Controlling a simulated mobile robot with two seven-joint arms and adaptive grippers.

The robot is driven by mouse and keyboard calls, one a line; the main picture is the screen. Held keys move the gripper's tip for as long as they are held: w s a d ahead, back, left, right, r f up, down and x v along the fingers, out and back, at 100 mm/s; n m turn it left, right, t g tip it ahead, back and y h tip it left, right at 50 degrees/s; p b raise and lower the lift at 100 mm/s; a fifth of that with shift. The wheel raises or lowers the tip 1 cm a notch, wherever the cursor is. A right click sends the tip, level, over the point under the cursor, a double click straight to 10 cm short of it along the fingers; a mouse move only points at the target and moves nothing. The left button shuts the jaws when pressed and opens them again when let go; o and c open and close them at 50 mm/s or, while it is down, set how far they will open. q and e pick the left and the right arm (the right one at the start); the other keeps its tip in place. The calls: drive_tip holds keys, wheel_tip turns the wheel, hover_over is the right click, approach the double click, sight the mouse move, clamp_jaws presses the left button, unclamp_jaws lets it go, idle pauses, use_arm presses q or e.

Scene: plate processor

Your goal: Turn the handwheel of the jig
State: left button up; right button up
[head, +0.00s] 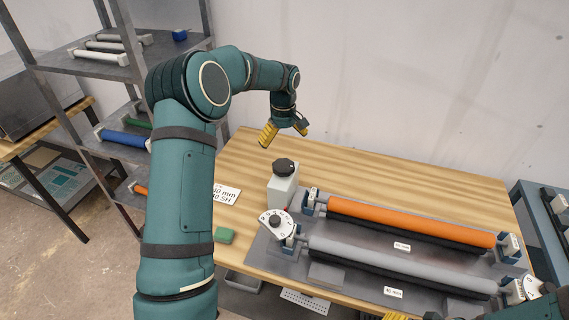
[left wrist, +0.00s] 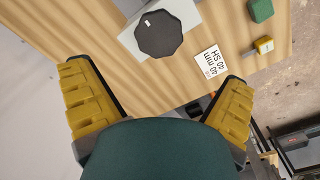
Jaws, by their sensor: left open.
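The jig (head: 283,190) is a light grey block on the wooden table with a dark, faceted handwheel (head: 284,166) on top. In the left wrist view the handwheel (left wrist: 158,35) shows near the top middle, face on. My left gripper (head: 284,131) is open and empty, above and behind the handwheel and apart from it. Its two yellow fingers (left wrist: 155,85) are spread wide in the left wrist view. A second, white dial (head: 276,223) stands at the near left end of the roller fixture.
An orange roller (head: 410,222) and a grey roller (head: 400,264) lie in the fixture right of the jig. A label card (head: 224,194) and a green block (head: 224,235) lie at left. A shelf rack (head: 85,65) stands left. The table's back is clear.

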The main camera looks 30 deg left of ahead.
sight(283, 164)
use_arm(q)
wheel_tip(283, 164, down, 11)
drive_tip(key=shift+r, duration=0.1)
drive_tip(key=shift+c, duration=0.3)
drive_tip(key=c, duration=1.1)
drive_tip(key=shift+o, duration=0.2)
drive_tip(key=shift+m, duration=0.3)
drive_tip(key=m+b, duration=0.1)
drive_tip(key=m, duration=0.2)
drive_tip(key=shift+m, duration=0.3)
drive_tip(key=m, duration=0.4)
drive_tip(key=shift+b, duration=0.4)
drive_tip(key=m, duration=0.5)
drive_tip(key=shift+a, duration=0.1)
drive_tip(key=m, duration=0.4)
